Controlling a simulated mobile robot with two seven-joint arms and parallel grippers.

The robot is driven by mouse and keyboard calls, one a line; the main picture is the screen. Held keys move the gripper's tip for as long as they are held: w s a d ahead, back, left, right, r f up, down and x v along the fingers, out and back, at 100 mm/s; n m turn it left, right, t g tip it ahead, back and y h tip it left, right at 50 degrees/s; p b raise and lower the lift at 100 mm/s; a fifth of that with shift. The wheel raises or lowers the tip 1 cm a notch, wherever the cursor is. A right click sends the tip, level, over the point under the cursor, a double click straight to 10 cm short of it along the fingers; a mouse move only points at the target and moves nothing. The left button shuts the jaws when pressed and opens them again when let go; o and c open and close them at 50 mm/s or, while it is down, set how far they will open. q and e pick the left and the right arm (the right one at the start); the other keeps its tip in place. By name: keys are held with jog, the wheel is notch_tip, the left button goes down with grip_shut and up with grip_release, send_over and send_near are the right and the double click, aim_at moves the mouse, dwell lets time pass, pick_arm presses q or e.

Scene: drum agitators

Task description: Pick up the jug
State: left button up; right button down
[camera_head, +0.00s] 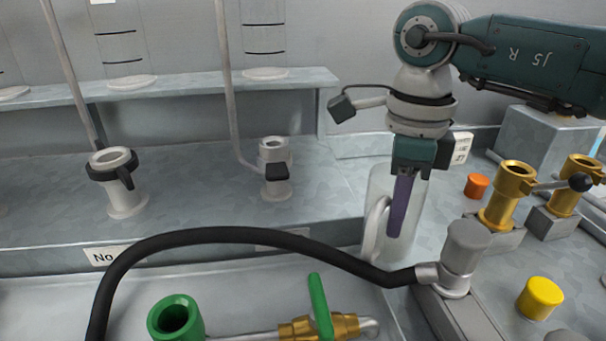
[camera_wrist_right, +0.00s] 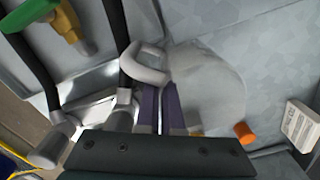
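The jug (camera_head: 413,222) is a translucent, pale vessel with a light handle loop on its left side. It stands upright on the grey bench, right of centre in the head view. In the right wrist view its body (camera_wrist_right: 215,85) lies right of the fingers and its handle (camera_wrist_right: 148,76) lies at the fingertips. My right gripper (camera_head: 399,222) points down at the jug's handle side. Its purple fingers (camera_wrist_right: 160,95) are close together with a narrow gap. What lies between them is unclear, and contact with the jug cannot be told. My left gripper is out of view.
A black hose (camera_head: 230,235) arches left of the jug to a grey fitting (camera_head: 465,250). Brass valves (camera_head: 510,190), an orange cap (camera_head: 477,186) and a yellow cap (camera_head: 540,297) stand right. A green-handled valve (camera_head: 320,308) is in front.

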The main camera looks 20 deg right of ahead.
dwell(0.4)
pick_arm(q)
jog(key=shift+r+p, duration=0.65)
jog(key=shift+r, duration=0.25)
pick_arm(e)
notch_tip(320, 180, up, 20)
jog(key=s+a+r+n+p, duration=0.35)
jog(key=r+n+p, duration=0.25)
jog(key=n, duration=0.7)
jog(key=s+a+r+n+p, duration=0.3)
jog(key=a+r+n+p, duration=0.25)
jog(key=n, duration=0.75)
pick_arm(q)
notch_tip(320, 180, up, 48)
jog(key=p, duration=3.7)
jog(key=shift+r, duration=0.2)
pick_arm(e)
jog(key=s+r, duration=0.2)
jog(key=r, duration=1.5)
jog(key=s+r, duration=0.3)
jog(key=r, duration=1.5)
jog(key=shift+s+d+r, duration=0.25)
jog(key=shift+d, duration=0.15)
